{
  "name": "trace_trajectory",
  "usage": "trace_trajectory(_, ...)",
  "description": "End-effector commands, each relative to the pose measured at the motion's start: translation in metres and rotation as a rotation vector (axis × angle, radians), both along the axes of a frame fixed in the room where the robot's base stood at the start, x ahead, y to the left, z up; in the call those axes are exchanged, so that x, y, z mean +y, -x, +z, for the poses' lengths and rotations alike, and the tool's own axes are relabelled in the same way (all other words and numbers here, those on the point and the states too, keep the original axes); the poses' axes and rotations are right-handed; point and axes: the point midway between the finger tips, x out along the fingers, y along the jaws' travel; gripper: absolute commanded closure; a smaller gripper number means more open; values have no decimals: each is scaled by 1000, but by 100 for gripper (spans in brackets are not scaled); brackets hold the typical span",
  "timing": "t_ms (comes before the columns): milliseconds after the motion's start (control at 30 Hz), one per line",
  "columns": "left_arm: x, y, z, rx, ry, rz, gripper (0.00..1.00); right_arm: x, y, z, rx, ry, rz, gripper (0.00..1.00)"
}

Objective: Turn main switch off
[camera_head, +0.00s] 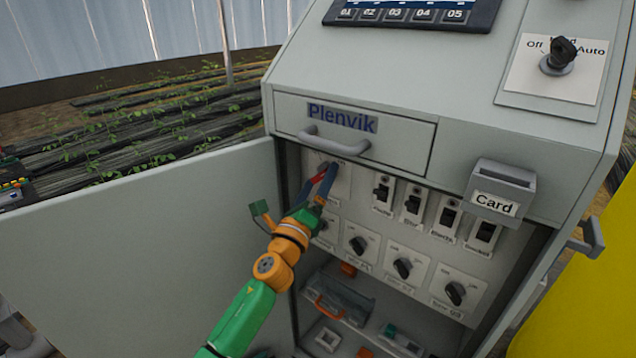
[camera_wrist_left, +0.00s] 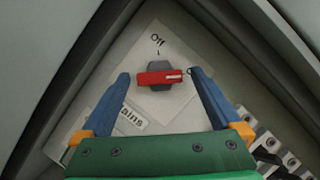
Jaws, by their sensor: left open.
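The main switch has a red handle (camera_wrist_left: 160,77) on a dark grey hub, mounted on a white plate (camera_wrist_left: 190,45) inside the open cabinet. In the left wrist view the handle lies crosswise, its white mark pointing right, away from the printed "Off" above it. A label below reads "ains", its start hidden. My left gripper (camera_wrist_left: 160,75) is open, with one blue finger beside each end of the handle; I cannot tell whether either touches. In the head view my left gripper (camera_head: 324,178) reaches the switch (camera_head: 319,174) and partly hides it. My right gripper is not in view.
The cabinet door (camera_head: 150,250) stands open at the left. A drawer handle (camera_head: 333,141) juts out just above the gripper. Breakers (camera_head: 414,203) and rotary knobs (camera_head: 403,267) sit right and below. A card holder (camera_head: 501,190) sticks out at the right.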

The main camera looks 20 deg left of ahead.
Motion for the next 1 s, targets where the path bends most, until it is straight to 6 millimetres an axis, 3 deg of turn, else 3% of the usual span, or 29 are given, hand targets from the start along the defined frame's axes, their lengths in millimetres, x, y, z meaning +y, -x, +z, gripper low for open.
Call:
trace_trajectory(33, 0, 0, 0, 0, 0, 0, 10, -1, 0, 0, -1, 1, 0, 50)
trace_trajectory(300, 0, 0, 0, 1, 1, 0, 83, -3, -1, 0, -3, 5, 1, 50)
trace_trajectory(333, 0, 0, 0, 1, 1, 0, 88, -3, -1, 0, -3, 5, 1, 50)
trace_trajectory(667, 0, 0, 3, 23, 64, 0, 87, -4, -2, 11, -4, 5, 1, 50)
trace_trajectory(1000, -2, 1, 9, 117, 316, 0, 87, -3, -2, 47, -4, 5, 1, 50)
